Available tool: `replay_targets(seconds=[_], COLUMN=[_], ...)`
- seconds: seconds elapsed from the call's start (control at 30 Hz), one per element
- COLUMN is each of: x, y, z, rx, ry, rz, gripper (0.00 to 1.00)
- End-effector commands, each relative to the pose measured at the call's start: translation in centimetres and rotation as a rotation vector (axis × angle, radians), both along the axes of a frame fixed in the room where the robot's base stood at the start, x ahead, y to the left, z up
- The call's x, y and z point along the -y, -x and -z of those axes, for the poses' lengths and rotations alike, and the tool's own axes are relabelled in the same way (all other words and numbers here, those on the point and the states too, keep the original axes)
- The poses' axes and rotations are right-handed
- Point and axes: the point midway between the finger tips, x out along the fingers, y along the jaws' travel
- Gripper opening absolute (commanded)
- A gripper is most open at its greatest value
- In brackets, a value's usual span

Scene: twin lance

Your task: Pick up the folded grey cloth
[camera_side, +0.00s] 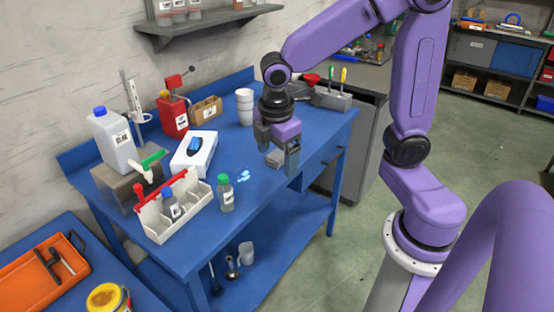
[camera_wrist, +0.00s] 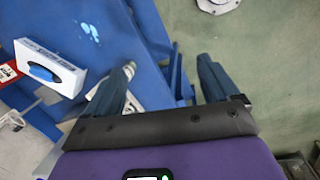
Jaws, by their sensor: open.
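A small flat grey piece, which looks like the folded grey cloth (camera_side: 276,158), lies on the blue bench near its front edge in the side view. My gripper (camera_side: 278,158) points down there, with its two fingers apart. The cloth shows low between and behind the fingers, and part of it is hidden; I cannot tell whether they touch. In the wrist view my gripper (camera_wrist: 165,65) is open with nothing held between its fingers. A small grey-white patch shows at the left fingertip there; I cannot tell whether it is the cloth.
On the blue bench (camera_side: 262,192) stand a green-capped bottle (camera_side: 226,196), a white tote with a red handle (camera_side: 178,212), a white box (camera_side: 194,152) and stacked white cups (camera_side: 245,106). A pale blue spill (camera_side: 243,176) lies left of my gripper. The front edge is close.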

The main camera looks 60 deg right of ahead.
Motion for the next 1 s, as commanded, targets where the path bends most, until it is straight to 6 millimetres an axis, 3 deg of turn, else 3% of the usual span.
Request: replay_targets(seconds=[0.1, 0.3, 0.5, 0.63, 0.83, 1.0], x=[1.9, 6.5, 11.9, 14.3, 15.7, 16.8], y=[-4.3, -10.3, -14.5, -15.8, -16.4, -16.2], z=[0.3, 1.2, 2.2, 2.6, 3.3, 5.9], rx=[-0.012, -0.054, -0.116, -0.146, -0.165, -0.170], ry=[0.057, 0.147, 0.221, 0.246, 0.259, 0.258], rz=[-0.038, -0.112, -0.176, -0.203, -0.219, -0.217], gripper=[0.88, 0.88, 0.88, 0.88, 0.88, 0.88])
